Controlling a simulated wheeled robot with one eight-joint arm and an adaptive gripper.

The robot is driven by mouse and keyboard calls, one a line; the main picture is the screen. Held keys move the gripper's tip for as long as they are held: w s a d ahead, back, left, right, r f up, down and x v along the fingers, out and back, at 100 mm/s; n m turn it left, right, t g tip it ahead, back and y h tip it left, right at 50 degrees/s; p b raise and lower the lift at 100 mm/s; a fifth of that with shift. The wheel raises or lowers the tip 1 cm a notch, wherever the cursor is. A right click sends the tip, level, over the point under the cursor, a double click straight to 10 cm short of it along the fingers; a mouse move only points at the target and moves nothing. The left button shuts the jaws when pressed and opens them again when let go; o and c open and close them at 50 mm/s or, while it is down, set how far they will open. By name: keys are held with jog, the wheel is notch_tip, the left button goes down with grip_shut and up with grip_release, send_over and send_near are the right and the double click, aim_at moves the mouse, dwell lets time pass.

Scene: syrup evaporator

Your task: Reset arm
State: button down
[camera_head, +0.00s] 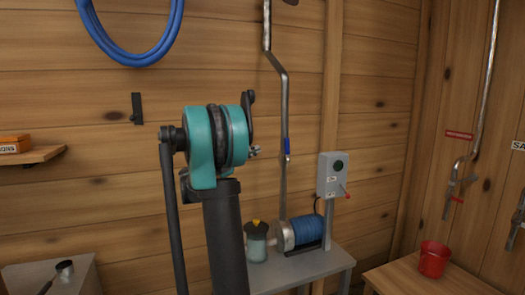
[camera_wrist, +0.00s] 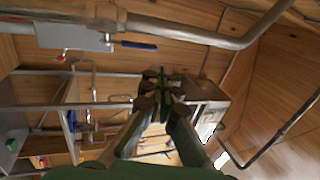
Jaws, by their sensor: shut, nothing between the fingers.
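My gripper (camera_wrist: 161,82) shows in the middle of the wrist view, with its dark green fingers converging and the tips together. It is shut and I see nothing held between the tips. The wrist view looks out over pipes and wooden walls, and the fingertips appear apart from them, though depth is hard to judge. In the head view my teal and black arm (camera_head: 222,150) stands raised in front of the plank wall. The gripper itself cannot be made out there.
A grey bench (camera_head: 335,262) carries a motor-driven pump (camera_head: 307,232), a jar with a yellow cap (camera_head: 256,243) and a grey switch box (camera_head: 332,175). A red bucket (camera_head: 433,259) stands on a wooden table (camera_head: 405,275). A blue hose (camera_head: 135,60) and a steel pipe (camera_head: 284,120) are on the wall.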

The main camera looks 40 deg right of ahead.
jog(key=w+a+r+n+t+y, duration=0.1)
jog(key=w+a+n+t+y, duration=0.2)
jog(key=w+a+n+t, duration=0.5)
jog(key=w+a+r+n+t+y, duration=0.25)
jog(key=a+n+t, duration=0.45)
jog(key=n+t, duration=0.55)
jog(key=a+f+n+t+y, duration=0.4)
jog(key=a+f+n+y, duration=0.65)
jog(key=a+y, duration=0.3)
jog(key=s+a+f+n+g+y, duration=0.2)
jog(key=s+a+f+n+g, duration=0.15)
jog(key=s+f, duration=0.4)
jog(key=s+a+f+n+g+y, duration=0.2)
jog(key=s+a+f+g, duration=0.2)
jog(key=f, duration=0.7)
jog(key=s+d+f+n+g+h, duration=0.1)
jog(key=s+f+g, duration=0.2)
jog(key=s+f, duration=0.4)
jog(key=s+d+f+n+g, duration=0.1)
jog(key=s+f+g, duration=0.3)
jog(key=s+f, duration=0.3)
jog(key=s, duration=0.5)
jog(key=shift+s+g+h, duration=0.3)
jog(key=shift+s+h, duration=0.1)
jog(key=shift+d, duration=0.15)
